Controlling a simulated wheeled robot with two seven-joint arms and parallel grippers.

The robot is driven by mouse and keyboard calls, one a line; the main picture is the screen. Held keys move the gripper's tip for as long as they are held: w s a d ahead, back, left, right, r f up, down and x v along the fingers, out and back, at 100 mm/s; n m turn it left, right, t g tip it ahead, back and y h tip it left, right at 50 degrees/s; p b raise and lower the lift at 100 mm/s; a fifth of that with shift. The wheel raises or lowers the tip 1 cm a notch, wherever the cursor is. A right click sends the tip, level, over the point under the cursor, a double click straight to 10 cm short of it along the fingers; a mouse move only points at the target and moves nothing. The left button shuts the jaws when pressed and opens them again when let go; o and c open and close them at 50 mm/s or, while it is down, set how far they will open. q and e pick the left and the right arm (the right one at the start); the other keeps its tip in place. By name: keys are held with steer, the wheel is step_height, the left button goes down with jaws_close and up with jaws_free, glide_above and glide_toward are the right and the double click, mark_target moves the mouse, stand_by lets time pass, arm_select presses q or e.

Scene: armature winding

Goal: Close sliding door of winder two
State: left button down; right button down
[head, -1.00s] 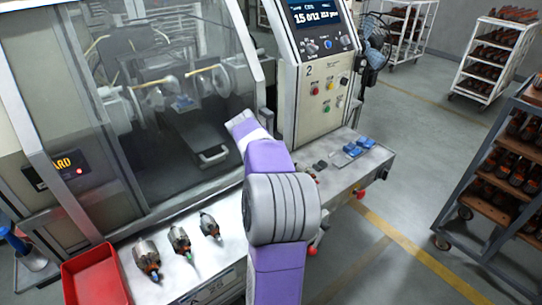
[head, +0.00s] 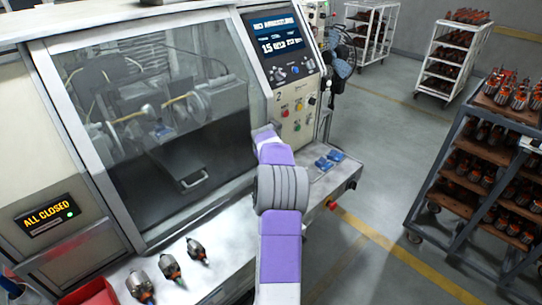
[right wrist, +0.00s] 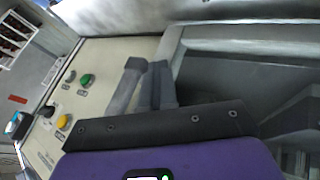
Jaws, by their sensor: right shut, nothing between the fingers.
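The sliding door (head: 150,110) of winder two is a framed clear pane that covers the whole front opening, its right edge up against the control column. The winder's sign (head: 48,213) reads "ALL CLOSED" with a green light. My right gripper (head: 264,132) is at the door's right edge, beside the control column (head: 290,100) marked 2. In the right wrist view its two grey fingers (right wrist: 150,84) are together with nothing between them, near the door frame (right wrist: 215,38). Whether they touch the frame, I cannot tell. My left gripper is out of view.
Several armatures (head: 170,267) lie on the front ledge by a red bin (head: 92,293). Blue parts (head: 330,160) sit on the ledge's right end. A loaded cart (head: 470,160) stands at right. The floor (head: 385,190) between is clear.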

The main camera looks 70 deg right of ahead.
steer(key=shift+s+d, duration=0.1)
steer(key=shift+s, duration=0.05)
steer(key=a+r+b, duration=0.3)
steer(key=a+r, duration=0.5)
steer(key=a, duration=0.1)
steer(key=shift+w+a+b, duration=0.35)
